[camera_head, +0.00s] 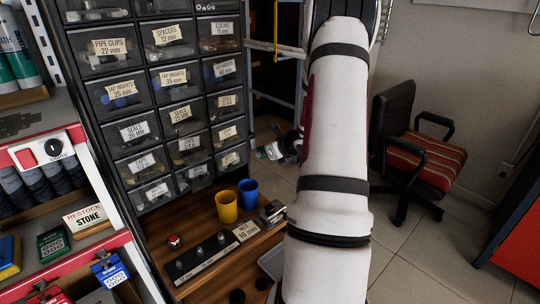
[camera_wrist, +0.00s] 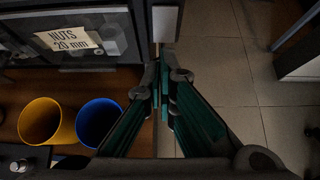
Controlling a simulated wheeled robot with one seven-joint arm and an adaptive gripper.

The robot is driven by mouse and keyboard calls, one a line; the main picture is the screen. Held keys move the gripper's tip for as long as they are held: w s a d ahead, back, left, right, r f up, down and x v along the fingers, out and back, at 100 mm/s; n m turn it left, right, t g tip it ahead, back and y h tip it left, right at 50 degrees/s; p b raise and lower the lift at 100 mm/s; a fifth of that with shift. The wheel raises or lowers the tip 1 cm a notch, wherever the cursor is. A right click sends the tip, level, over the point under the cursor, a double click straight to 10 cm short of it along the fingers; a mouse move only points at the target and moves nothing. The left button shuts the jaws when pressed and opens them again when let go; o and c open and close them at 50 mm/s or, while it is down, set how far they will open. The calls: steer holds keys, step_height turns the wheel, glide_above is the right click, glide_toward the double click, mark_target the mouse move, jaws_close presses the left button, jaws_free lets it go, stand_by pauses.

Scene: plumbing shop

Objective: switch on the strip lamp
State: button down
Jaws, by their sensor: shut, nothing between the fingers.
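No strip lamp can be made out in either view. A thin yellowish cord or rod (camera_head: 276,30) hangs upright at the top, beside the drawer cabinet; I cannot tell what it belongs to.
A cabinet of labelled drawers (camera_head: 180,115) stands behind the bench (camera_head: 205,222). A yellow cup (camera_head: 226,207) and a blue cup (camera_head: 248,193) stand on the bench, left of my gripper in the wrist view. A striped chair (camera_head: 425,160) stands right on open tiled floor.

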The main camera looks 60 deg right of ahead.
steer(key=shift+w+d, duration=0.15)
steer(key=shift+w, duration=0.5)
steer(key=shift+f, duration=0.1)
steer(key=shift+w+f+b, duration=0.1)
steer(key=shift+w+b, duration=0.2)
steer(key=shift+b, duration=0.2)
steer(key=shift+r+p, duration=0.45)
steer(key=shift+r, duration=0.45)
